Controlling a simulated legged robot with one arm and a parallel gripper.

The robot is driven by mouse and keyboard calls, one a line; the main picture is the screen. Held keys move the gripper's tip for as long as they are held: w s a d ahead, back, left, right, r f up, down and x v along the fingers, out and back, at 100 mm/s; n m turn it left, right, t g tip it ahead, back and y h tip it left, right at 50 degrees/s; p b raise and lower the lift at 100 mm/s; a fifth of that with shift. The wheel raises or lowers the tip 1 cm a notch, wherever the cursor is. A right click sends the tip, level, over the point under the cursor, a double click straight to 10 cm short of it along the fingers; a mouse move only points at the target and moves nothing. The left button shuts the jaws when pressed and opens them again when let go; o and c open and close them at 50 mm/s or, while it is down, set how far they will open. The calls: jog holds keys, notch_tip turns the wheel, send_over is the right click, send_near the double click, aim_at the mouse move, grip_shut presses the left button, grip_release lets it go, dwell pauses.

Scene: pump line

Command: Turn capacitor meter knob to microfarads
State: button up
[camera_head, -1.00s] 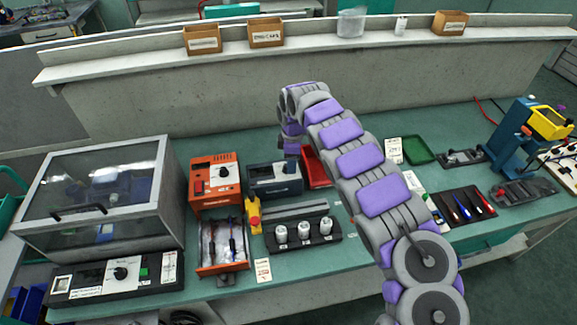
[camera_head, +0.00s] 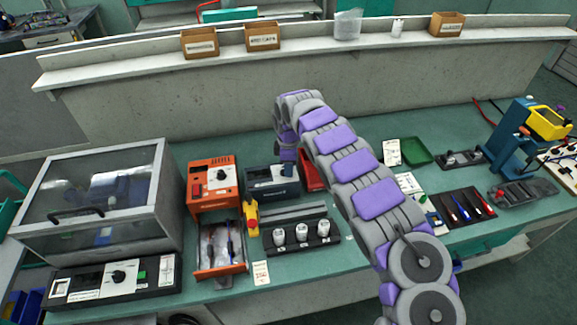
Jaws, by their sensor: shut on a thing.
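The likely capacitor meter is a small dark blue-grey box (camera_head: 262,188) in the middle of the bench, with a pale front panel. My arm reaches in from the lower right, and my gripper (camera_head: 287,165) points down at the right part of this meter. The jaws are small and dark here, closed at the spot where the meter's knob sits. The knob itself is mostly hidden by the gripper, so its pointer and setting cannot be read.
An orange device (camera_head: 211,187) with a black knob stands close on the left. A rack with white cylinders (camera_head: 302,236) and a yellow tool (camera_head: 251,217) lie in front. A red tray (camera_head: 313,178) is partly behind my arm. A clear-lidded box (camera_head: 95,190) stands further left.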

jog(key=shift+a+f, duration=0.1)
jog(key=shift+a, duration=0.95)
grip_shut()
jog(key=shift+d, duration=0.2)
jog(key=m+p, duration=0.2)
jog(key=p, duration=0.1)
jog(key=shift+m, duration=0.4)
jog(key=m+p, duration=0.3)
jog(key=m, duration=0.2)
jog(key=shift+p, duration=0.4)
jog(key=m+p, duration=0.1)
jog(key=m, duration=0.3)
jog(key=shift+m, duration=0.4)
jog(key=m+p, duration=0.1)
jog(key=m, duration=0.4)
jog(key=shift+s+f, duration=0.1)
jog(key=shift+f, duration=0.05)
jog(key=shift+m, duration=0.3)
